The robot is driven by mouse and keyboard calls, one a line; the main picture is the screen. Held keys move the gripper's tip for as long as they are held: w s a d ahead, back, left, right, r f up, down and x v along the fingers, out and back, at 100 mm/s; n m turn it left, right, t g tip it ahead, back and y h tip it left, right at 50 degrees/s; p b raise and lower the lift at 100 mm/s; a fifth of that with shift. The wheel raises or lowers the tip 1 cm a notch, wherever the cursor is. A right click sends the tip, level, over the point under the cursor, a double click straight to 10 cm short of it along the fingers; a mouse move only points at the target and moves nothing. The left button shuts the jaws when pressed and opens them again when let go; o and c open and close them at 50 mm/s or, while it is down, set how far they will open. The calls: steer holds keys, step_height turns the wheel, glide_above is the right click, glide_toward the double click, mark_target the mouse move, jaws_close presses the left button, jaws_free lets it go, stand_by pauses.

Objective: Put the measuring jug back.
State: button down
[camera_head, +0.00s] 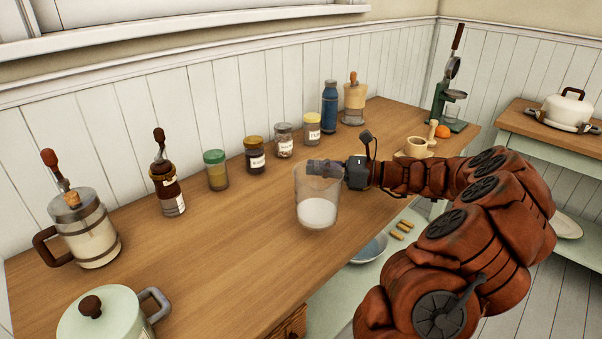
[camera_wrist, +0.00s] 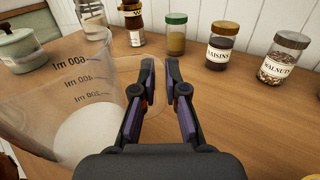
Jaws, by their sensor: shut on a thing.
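The measuring jug (camera_head: 317,212) is clear, with white contents in its lower part, and is upright at the front part of the wooden counter. In the wrist view the jug (camera_wrist: 80,115) fills the left side, with its ml marks showing. My gripper (camera_head: 328,168) reaches in from the right at the height of the jug's upper part. In the wrist view my gripper (camera_wrist: 163,88) is shut on the jug's clear handle, just right of its wall. I cannot tell whether the jug's base touches the counter.
Behind the jug stand a green-lidded jar (camera_head: 216,172), a raisins jar (camera_head: 255,158), a walnut jar (camera_head: 284,142) and a blue bottle (camera_head: 329,108). A mortar (camera_head: 416,147) is at right. A french press (camera_head: 88,235) and pale green pot (camera_head: 100,318) are at left. The counter (camera_head: 225,265) is clear left of the jug.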

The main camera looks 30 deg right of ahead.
steer(key=shift+w+a+f, duration=0.15)
steer(key=shift+w+f, duration=0.5)
steer(key=shift+w, duration=0.3)
steer(key=shift+w+a+f, duration=0.1)
steer(key=shift+w+f, duration=0.55)
steer(key=shift+w, duration=0.25)
steer(key=shift+w+a+f, duration=0.15)
steer(key=shift+w+f, duration=0.5)
steer(key=shift+w, duration=0.3)
steer(key=c, duration=1.2)
jaws_free()
steer(key=shift+f, duration=0.15)
steer(key=shift+s+d, duration=0.25)
steer(key=shift+d, duration=0.05)
steer(key=v, duration=1.1)
steer(key=shift+s+d, duration=0.1)
